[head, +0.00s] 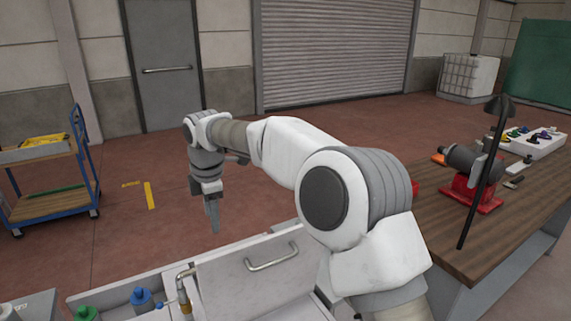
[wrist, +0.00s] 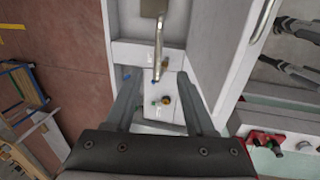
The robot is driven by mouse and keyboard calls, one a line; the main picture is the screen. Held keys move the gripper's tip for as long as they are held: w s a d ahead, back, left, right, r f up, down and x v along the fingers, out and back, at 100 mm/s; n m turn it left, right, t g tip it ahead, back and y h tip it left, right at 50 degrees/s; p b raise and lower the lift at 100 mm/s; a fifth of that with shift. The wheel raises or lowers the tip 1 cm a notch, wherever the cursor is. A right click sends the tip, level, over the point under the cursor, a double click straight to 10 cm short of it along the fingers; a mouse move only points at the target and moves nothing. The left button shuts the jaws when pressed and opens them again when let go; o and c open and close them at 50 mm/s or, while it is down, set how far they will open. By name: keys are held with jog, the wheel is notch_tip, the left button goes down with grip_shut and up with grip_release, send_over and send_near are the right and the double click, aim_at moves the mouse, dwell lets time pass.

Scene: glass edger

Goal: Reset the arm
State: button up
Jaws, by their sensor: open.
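My white arm reaches out to the left across the head view, with my gripper (head: 213,222) hanging down from its far end. The gripper points downward above and behind the white machine's raised panel (head: 235,275). In the wrist view my gripper (wrist: 160,92) has its two grey fingers well apart, with nothing held between them. Below the fingers I see parts of the white machine (wrist: 150,112), including a metal handle. My arm hides part of the machine and the near end of the workbench in the head view.
A metal handle (head: 272,257) sits on the panel. Blue (head: 141,298) and green (head: 86,313) bottle tops stand at its lower left. A wooden workbench (head: 450,225) with a red vise (head: 470,190) and a black lamp is right. A blue cart (head: 50,205) stands left. Floor beyond is mostly clear.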

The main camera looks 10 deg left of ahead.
jog(key=s+d+r+m+t, duration=0.1)
jog(key=s+d+r+m, duration=0.25)
jog(key=d, duration=0.55)
jog(key=s+d+r+m+h, duration=0.15)
jog(key=d+r+m, duration=0.3)
jog(key=d, duration=0.45)
jog(key=s+d+r+m+t, duration=0.1)
jog(key=s+d+r+m, duration=0.25)
jog(key=d, duration=0.45)
jog(key=s+d+f+m+t, duration=0.1)
jog(key=s+d+f+m, duration=0.1)
jog(key=s+d+m, duration=0.5)
jog(key=s+d+f+m, duration=0.3)
jog(key=s+d+m, duration=0.4)
jog(key=s+d, duration=0.2)
jog(key=shift+s+d+f+t, duration=0.2)
jog(key=shift+s+f+t, duration=0.1)
jog(key=shift+f+t, duration=0.1)
jog(key=shift+d+m, duration=0.15)
jog(key=shift+m, duration=0.1)
